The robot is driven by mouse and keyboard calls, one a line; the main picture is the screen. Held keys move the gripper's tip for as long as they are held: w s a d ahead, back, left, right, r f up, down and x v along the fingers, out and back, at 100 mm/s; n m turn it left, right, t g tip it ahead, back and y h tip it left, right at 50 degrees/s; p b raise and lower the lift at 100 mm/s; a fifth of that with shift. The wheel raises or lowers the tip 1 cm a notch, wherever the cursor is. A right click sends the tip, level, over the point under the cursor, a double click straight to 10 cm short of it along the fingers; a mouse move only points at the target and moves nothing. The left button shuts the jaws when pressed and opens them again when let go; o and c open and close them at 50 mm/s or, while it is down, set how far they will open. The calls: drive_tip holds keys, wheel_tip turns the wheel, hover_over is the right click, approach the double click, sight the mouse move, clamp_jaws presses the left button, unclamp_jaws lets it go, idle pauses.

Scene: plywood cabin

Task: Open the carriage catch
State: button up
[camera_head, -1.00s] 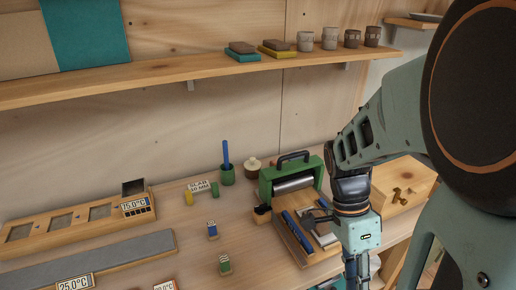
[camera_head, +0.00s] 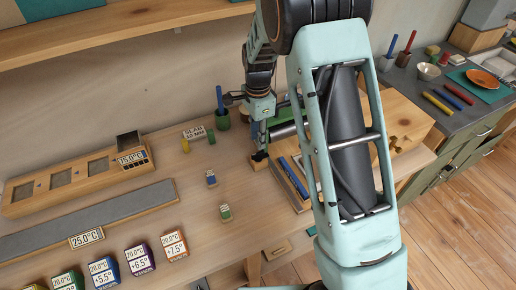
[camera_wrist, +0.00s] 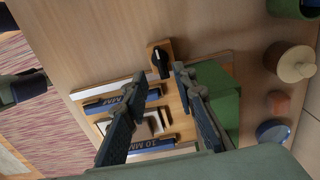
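A small black catch lever (camera_wrist: 160,64) stands on a wooden block (camera_wrist: 153,48) at the end of the slab roller's wooden bed; the block also shows in the head view (camera_head: 258,165). My gripper (camera_wrist: 159,76) is open and empty, pointing down over the block. In the wrist view the lever appears between and just beyond the two fingertips; I cannot tell whether either touches it. The green roller frame (camera_wrist: 219,95) is beside the right finger. In the head view my arm hides much of the roller, and my gripper (camera_head: 260,141) partly covers the lever.
Blue thickness bars (camera_wrist: 150,97) lie on the bed. A green cup with a blue stick (camera_head: 221,118) stands left of my gripper. Small blue (camera_head: 211,178) and green (camera_head: 225,213) blocks stand on the bench. The bench left of the roller has free room.

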sight(258, 153)
wheel_tip(258, 153, down, 7)
drive_tip(key=shift+r+p, duration=0.1)
drive_tip(key=shift+p, duration=0.2)
clamp_jaws()
